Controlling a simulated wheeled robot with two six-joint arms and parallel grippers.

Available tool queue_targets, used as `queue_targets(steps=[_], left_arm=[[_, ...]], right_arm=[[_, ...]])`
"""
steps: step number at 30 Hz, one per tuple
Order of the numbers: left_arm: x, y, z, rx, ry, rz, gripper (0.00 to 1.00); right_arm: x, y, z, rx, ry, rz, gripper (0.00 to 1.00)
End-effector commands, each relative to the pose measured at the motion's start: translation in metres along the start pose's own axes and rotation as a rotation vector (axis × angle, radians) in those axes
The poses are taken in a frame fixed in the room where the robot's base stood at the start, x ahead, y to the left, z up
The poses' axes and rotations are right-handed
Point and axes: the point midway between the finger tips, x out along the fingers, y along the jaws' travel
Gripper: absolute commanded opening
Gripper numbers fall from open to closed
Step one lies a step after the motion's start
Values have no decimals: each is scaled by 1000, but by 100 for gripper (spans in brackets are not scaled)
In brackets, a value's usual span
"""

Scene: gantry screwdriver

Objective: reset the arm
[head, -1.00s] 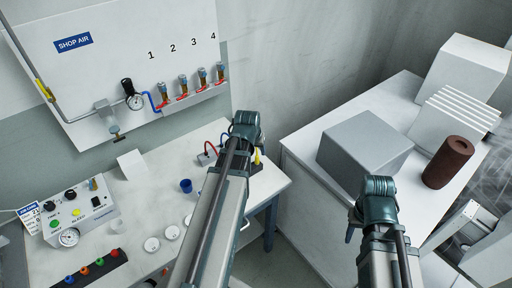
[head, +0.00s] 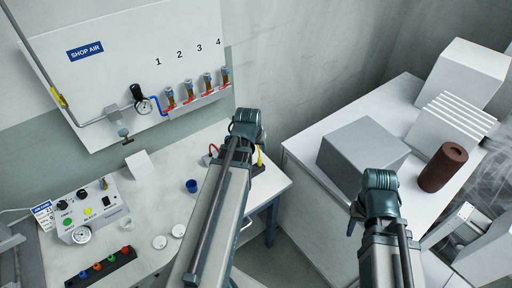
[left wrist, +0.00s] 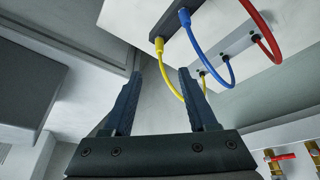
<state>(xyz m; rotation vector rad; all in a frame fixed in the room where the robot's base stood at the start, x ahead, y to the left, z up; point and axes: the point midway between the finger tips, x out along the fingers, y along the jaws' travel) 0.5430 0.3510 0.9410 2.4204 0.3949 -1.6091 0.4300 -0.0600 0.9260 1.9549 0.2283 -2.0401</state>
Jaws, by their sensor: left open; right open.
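My left gripper (left wrist: 161,72) is open in the left wrist view, with two dark fingers apart and nothing held between them. A yellow cable (left wrist: 172,85) hangs beyond the fingers, and I cannot tell whether it touches the right one. In the head view my left arm (head: 218,215) reaches up the middle over the bench, and its fingers are hidden behind its links. My right arm (head: 382,225) stands in front of the right-hand bench. Only a small dark piece of the right gripper (head: 351,226) shows beside it; the rest is hidden.
The left bench carries a control box (head: 90,208), a blue cup (head: 191,186) and white discs (head: 159,242). A shop-air panel (head: 120,60) is behind it. The right bench holds a grey box (head: 362,158) and a brown cylinder (head: 443,167). A floor gap separates the benches.

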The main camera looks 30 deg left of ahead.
Motion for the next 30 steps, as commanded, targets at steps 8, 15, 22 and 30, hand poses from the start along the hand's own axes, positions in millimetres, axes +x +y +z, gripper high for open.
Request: queue_targets(steps=[8, 15, 22, 30], left_arm=[[0, 0, 0, 0, 0, 0, 58], [-2, 51, 22, 101, -65, 23, 58], [-19, 152, 90, 356, -225, 42, 58], [-46, 220, 168, 602, -363, 19, 58]], right_arm=[[0, 0, 0, 0, 0, 0, 45], [0, 0, 0, 0, 0, 0, 45], [0, 0, 0, 0, 0, 0, 45], [0, 0, 0, 0, 0, 0, 45]])
